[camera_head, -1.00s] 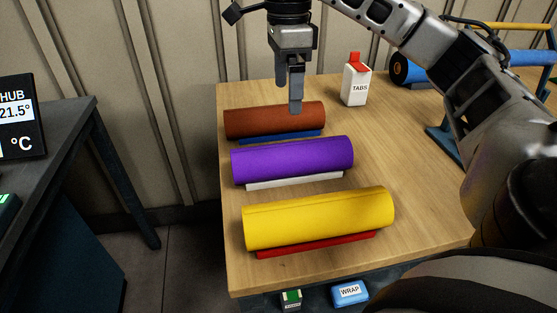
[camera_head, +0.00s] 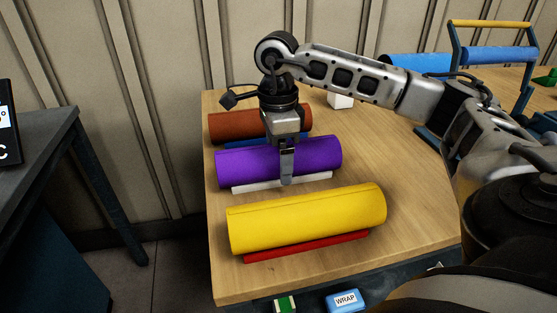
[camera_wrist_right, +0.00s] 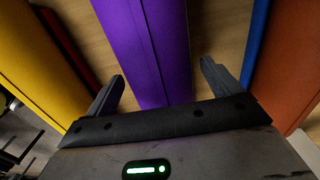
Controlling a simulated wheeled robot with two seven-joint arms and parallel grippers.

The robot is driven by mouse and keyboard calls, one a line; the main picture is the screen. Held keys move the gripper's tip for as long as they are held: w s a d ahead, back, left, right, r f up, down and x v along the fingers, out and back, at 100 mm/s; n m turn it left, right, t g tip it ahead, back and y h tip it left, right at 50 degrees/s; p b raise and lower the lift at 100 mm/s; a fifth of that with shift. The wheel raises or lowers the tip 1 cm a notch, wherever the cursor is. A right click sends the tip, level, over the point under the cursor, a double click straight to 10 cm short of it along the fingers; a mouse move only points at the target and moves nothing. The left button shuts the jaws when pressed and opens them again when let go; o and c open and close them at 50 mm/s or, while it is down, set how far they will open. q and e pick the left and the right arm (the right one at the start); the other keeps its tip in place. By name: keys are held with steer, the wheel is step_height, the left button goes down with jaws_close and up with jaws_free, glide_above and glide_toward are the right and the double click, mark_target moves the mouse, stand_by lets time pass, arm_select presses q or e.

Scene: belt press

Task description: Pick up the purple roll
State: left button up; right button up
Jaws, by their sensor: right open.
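The purple roll (camera_head: 236,163) lies on a white cradle (camera_head: 258,188) in the middle of the wooden table. In the right wrist view the purple roll (camera_wrist_right: 150,50) runs up between the two spread fingers. My right gripper (camera_head: 287,178) points down over the roll, with one finger visible in front of its near side in the head view. In the wrist view the right gripper (camera_wrist_right: 162,82) is open, with gaps between the fingers and the roll. My left gripper is out of view.
A brown roll (camera_head: 232,125) on a blue cradle lies behind, and a yellow roll (camera_head: 305,218) on a red cradle in front. A white box (camera_head: 340,101) stands partly hidden behind my arm. A blue-framed stand (camera_head: 456,75) is at the back right.

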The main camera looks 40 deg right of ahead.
steer(key=shift+f, duration=0.15)
steer(key=c, duration=1.5)
steer(key=shift+w, duration=0.1)
steer(key=c, duration=0.3)
steer(key=shift+r, duration=0.25)
steer(key=shift+c, duration=0.2)
steer(key=shift+r, duration=0.65)
steer(key=s+a+r+p, duration=0.1)
steer(key=s+a+r, duration=0.1)
steer(key=s+r, duration=0.9)
steer(key=s, duration=0.3)
steer(key=shift+a+r, duration=0.2)
steer(key=shift+a, duration=0.1)
